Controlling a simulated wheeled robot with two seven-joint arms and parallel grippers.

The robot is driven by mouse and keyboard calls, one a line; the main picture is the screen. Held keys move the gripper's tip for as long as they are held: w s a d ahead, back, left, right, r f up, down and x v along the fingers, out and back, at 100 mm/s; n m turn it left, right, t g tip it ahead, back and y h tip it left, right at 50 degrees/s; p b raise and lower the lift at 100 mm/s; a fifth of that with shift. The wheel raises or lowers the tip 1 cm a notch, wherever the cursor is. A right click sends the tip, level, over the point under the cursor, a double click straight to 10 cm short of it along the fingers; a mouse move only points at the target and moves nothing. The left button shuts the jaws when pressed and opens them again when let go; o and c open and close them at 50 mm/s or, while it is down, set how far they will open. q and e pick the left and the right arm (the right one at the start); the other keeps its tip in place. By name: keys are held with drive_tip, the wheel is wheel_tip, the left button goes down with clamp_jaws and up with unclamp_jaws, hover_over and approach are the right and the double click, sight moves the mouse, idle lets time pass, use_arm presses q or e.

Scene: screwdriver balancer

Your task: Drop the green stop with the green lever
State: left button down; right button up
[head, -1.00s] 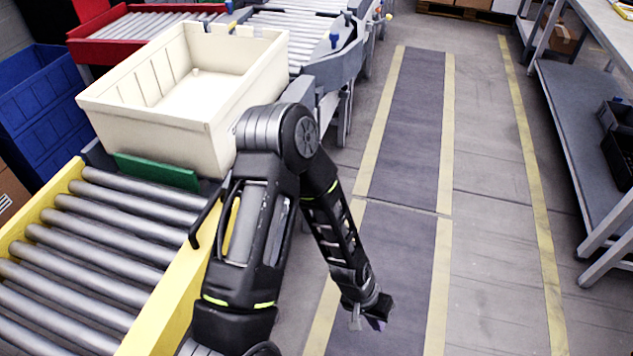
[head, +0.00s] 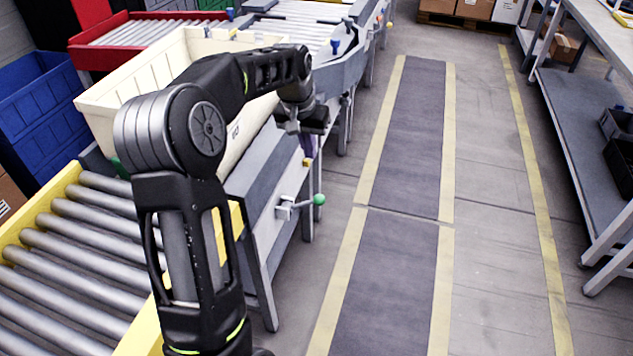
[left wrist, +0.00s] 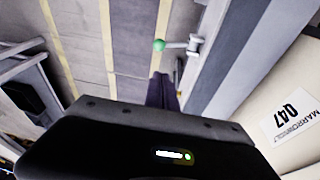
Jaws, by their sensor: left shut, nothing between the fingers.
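The green lever (head: 319,199) is a green ball knob on a metal rod from a bracket on the conveyor's side. It also shows in the left wrist view (left wrist: 159,45), beyond my fingers. My left gripper (head: 307,162) points down beside the conveyor, above the lever and apart from it. It is shut and empty, and its fingertips also show in the left wrist view (left wrist: 160,78). The green stop is almost wholly hidden behind my left arm. The cream tote (head: 95,103) sits on the conveyor, partly covered by my arm. My right gripper is not in view.
A yellow-sided roller conveyor (head: 70,240) lies at the left, with blue crates (head: 45,115) beside it. A red-framed conveyor (head: 90,55) stands at the back. The marked aisle (head: 400,150) is clear. A grey shelf bench (head: 580,130) stands at the right.

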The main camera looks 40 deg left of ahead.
use_arm(q)
approach(323, 196)
drive_tip(key=shift+w+a+f, duration=0.85)
drive_tip(key=shift+a+f, duration=0.15)
drive_tip(key=shift+a, duration=0.1)
drive_tip(key=shift+s+d+f, duration=0.1)
drive_tip(key=shift+d+f, duration=0.15)
drive_tip(key=shift+f, duration=0.8)
drive_tip(key=shift+s+d+f, duration=0.1)
drive_tip(key=shift+d+f, duration=0.15)
drive_tip(key=shift+f, duration=0.8)
drive_tip(key=shift+w+d, duration=0.1)
drive_tip(key=shift+d, duration=0.05)
drive_tip(key=shift+w+d+f+y+b, duration=0.15)
drive_tip(key=shift+d+f+y+b, duration=0.35)
drive_tip(key=shift+f+b, duration=0.1)
drive_tip(key=w+d+f+m+g+y+b, duration=0.1)
drive_tip(key=d+f+g+y+b, duration=0.2)
drive_tip(key=f+y+b, duration=0.5)
wheel_tip(323, 196, down, 8)
drive_tip(key=b, duration=0.8)
drive_tip(key=shift+d+y, duration=0.15)
drive_tip(key=shift+y, duration=0.15)
drive_tip(key=shift+s, duration=0.1)
